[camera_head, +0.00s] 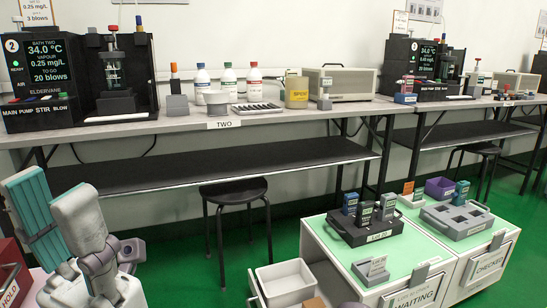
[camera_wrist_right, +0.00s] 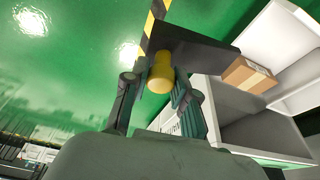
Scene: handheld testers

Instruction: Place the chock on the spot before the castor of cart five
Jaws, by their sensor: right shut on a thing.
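In the right wrist view, my right gripper (camera_wrist_right: 160,92) is shut on the yellow knob of the chock (camera_wrist_right: 162,74). A white open-shelved unit (camera_wrist_right: 265,105) stands close at the right of the chock. I cannot tell whether it is cart five. No castor or marked spot shows clearly.
A cardboard box (camera_wrist_right: 249,75) lies on the white unit. In the head view, the WAITING cart (camera_head: 412,292) and CHECKED cart (camera_head: 490,262) stand at the lower right beside a white bin (camera_head: 285,277). A black stool (camera_head: 233,192) stands before the long bench (camera_head: 225,124).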

